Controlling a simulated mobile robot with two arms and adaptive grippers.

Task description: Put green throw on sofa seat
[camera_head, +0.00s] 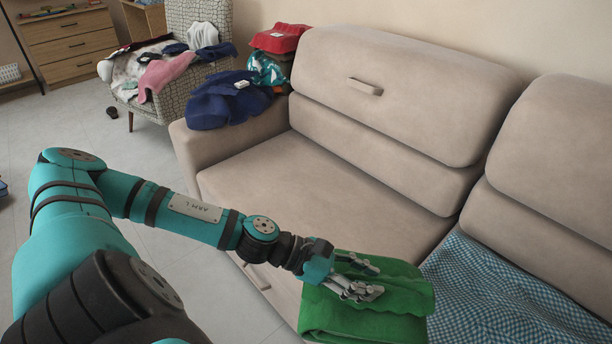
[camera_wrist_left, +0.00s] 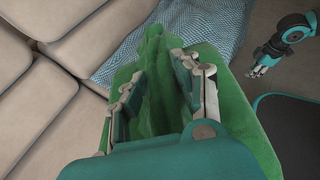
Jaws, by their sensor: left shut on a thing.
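The green throw (camera_head: 385,308) is at the front edge of the beige sofa seat (camera_head: 310,195), folded and partly hanging down at the front. My left gripper (camera_head: 362,277) is on top of it and shut on a bunched part of the cloth. In the left wrist view the green throw (camera_wrist_left: 158,85) stands up in a fold between the two fingers of my left gripper (camera_wrist_left: 160,80). I cannot tell how much of the throw rests on the seat. In the left wrist view my right gripper (camera_wrist_left: 259,67) is at the right, too small to tell open or shut.
A blue checked cloth (camera_head: 495,295) covers the seat to the right. Dark blue clothes (camera_head: 225,103) and a red item (camera_head: 278,38) lie on the left armrest. A patterned armchair (camera_head: 200,18) behind holds more clothes. The left seat is clear.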

